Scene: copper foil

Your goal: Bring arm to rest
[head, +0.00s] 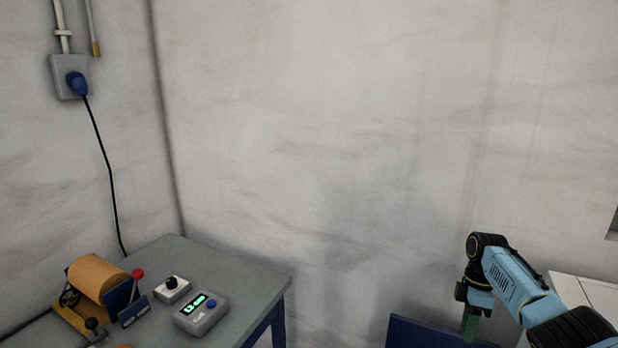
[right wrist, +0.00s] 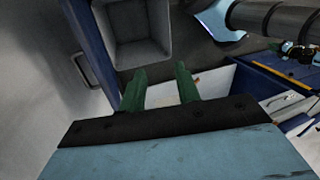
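My right arm (head: 525,290) comes in from the lower right in the head view, bent with its wrist hanging down. My right gripper (head: 470,326) points downward, and its green fingertips run toward the bottom edge of the picture. In the right wrist view the two green fingers of the right gripper (right wrist: 161,82) stand apart with nothing held between them. My left arm and left gripper are not in view.
A grey table (head: 235,268) at left carries a copper-coloured roll (head: 98,277) on a stand and a display box (head: 201,313). A blue panel (head: 425,333) is close to the right gripper. The wrist view shows a grey bin (right wrist: 137,52) beyond the fingers.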

